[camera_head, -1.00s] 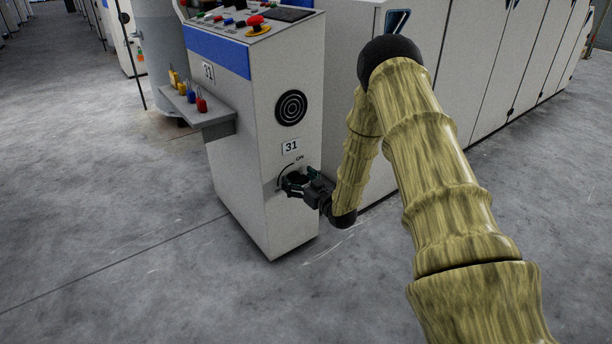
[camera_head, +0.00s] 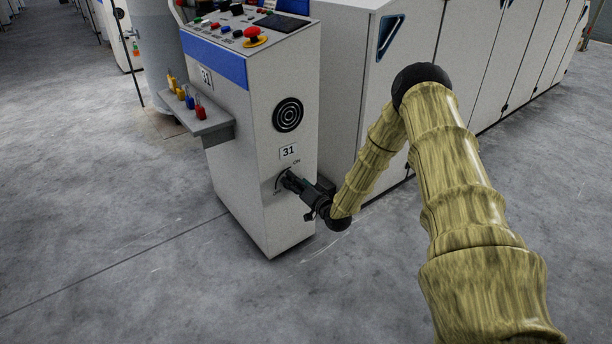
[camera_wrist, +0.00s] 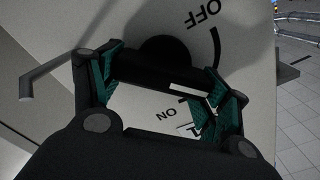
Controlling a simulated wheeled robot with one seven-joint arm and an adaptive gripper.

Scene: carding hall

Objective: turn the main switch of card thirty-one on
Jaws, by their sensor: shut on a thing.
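The main switch (camera_wrist: 160,50) is a black round knob with a bar grip, on the side of the grey cabinet (camera_head: 262,190) marked 31. My gripper (camera_head: 293,183) is at this switch, with its fingers on the two ends of the bar. In the wrist view my gripper (camera_wrist: 166,80) shows green pads on either side of the bar, shut on it. A white mark sits near the bar's right end, between the OFF label (camera_wrist: 203,14) and the ON label (camera_wrist: 166,115). In the head view my gripper hides most of the switch.
A round black grille (camera_head: 288,114) and a 31 plate (camera_head: 289,151) are above the switch. A shelf (camera_head: 208,124) with coloured padlocks juts out left. A red emergency button (camera_head: 256,34) is on top. Large machine panels (camera_head: 400,60) stand behind my arm. The floor in front is clear.

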